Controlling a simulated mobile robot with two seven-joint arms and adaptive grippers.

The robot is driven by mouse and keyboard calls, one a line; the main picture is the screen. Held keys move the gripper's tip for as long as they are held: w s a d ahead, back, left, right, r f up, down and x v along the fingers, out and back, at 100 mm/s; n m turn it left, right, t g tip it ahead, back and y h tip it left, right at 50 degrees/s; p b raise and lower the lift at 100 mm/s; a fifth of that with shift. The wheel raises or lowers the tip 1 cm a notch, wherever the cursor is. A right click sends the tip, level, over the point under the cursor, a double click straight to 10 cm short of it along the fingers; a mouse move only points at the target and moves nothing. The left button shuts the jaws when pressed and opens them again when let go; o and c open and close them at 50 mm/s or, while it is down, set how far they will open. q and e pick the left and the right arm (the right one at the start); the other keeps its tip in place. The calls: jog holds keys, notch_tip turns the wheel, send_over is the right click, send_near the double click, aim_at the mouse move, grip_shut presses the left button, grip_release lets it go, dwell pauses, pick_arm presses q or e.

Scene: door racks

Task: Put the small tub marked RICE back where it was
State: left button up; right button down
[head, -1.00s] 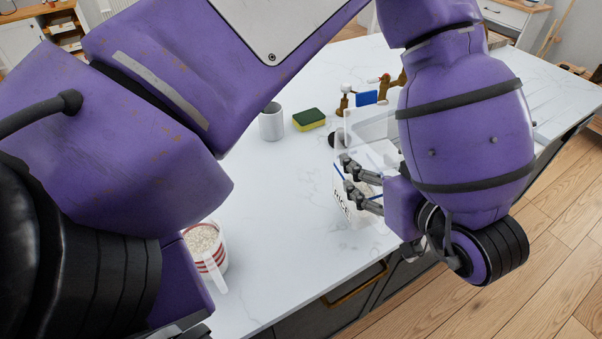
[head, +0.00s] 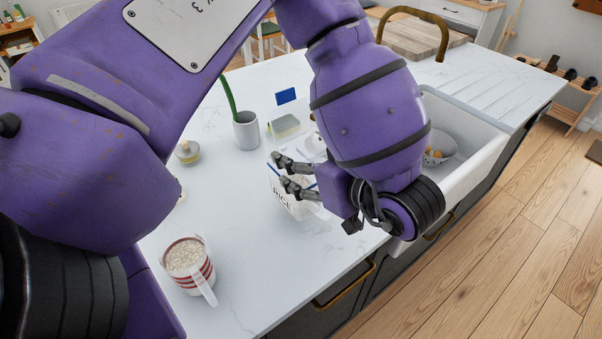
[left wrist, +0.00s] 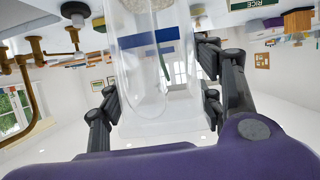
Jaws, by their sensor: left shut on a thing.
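The small clear tub marked RICE (head: 283,197) is between the fingers of my left gripper (head: 281,171), over the white counter. Dark lettering shows on its white front, with thin blue lines near the top. My left gripper is shut on it. In the left wrist view the clear tub (left wrist: 150,75) fills the middle, with my left gripper's fingers (left wrist: 160,90) on both sides. A green sign reading RICE (left wrist: 264,3) shows upside down at the top right edge of that view. I cannot tell whether the tub touches the counter. My right gripper is not in view.
A red-striped jug (head: 190,268) of pale grains stands near the counter's front edge. Behind the tub are a grey cup (head: 246,131) with a green stalk and a clear box (head: 285,127). A white sink (head: 474,165) and brass tap (head: 420,14) are at the right.

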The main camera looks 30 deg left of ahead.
pick_arm(q)
jog(key=shift+w+a+f, duration=0.2)
jog(key=shift+a+f, duration=0.05)
jog(key=shift+f, duration=0.55)
jog(key=shift+w+a+f, duration=0.2)
jog(key=shift+f, duration=0.65)
jog(key=shift+w+a+f, duration=0.2)
jog(key=shift+a+f, duration=0.05)
jog(key=shift+f, duration=0.65)
jog(key=o, duration=1.8)
jog(key=shift+f, duration=0.1)
jog(key=shift+o, duration=0.2)
jog(key=v, duration=1.2)
jog(key=shift+r, duration=0.2)
